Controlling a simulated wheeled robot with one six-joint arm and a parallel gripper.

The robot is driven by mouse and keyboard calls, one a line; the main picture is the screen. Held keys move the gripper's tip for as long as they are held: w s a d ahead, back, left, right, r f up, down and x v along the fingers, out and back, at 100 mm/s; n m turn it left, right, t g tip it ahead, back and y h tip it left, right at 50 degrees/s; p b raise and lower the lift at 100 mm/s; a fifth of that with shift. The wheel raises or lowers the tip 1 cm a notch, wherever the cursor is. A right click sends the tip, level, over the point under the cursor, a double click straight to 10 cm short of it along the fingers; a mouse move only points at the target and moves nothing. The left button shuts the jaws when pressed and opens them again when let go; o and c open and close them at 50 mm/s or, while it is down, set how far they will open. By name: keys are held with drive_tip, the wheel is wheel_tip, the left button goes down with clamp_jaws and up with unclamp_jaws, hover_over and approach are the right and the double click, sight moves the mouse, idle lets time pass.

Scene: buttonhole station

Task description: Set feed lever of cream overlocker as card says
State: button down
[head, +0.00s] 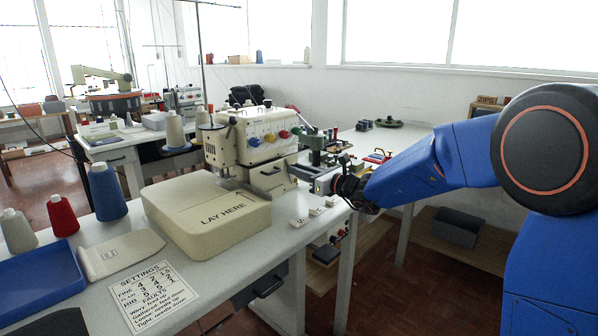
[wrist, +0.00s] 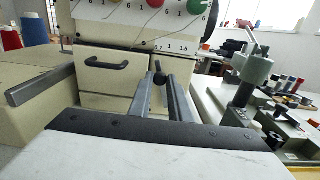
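The cream overlocker (head: 228,148) stands on the left table with coloured dials on its front. In the wrist view its front (wrist: 110,62) fills the upper middle, with a scale (wrist: 170,48) reading about 0.7, 1, 1.5. A small black knob on a stalk (wrist: 160,78), apparently the feed lever, shows below the scale, in line with the gap between my fingers. My gripper (wrist: 159,84) is open with a narrow gap; contact with the knob cannot be told. In the head view my gripper (head: 338,186) is right of the machine. The settings card (head: 153,292) has number rows and a fault list.
A padded block marked LAY HERE (head: 205,215) lies before the machine. A beige cloth piece (head: 120,254), blue tray (head: 40,283) and thread cones (head: 107,190) are at left. A green fixture (head: 318,148) stands close behind my gripper, also right in the wrist view (wrist: 250,75).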

drive_tip(key=shift+w, duration=0.1)
drive_tip(key=shift+w+d+r+m, duration=0.1)
drive_tip(key=shift+w+d+m, duration=0.15)
drive_tip(key=shift+m, duration=0.35)
drive_tip(key=shift+w+d+r+m, duration=0.1)
drive_tip(key=shift+w+d+m, duration=0.1)
drive_tip(key=shift+m, duration=0.4)
drive_tip(key=c, duration=1.6)
unclamp_jaws()
drive_tip(key=shift+c, duration=0.2)
drive_tip(key=v, duration=1.7)
drive_tip(key=shift+s+d+f, duration=0.1)
drive_tip(key=shift+s+d, duration=0.05)
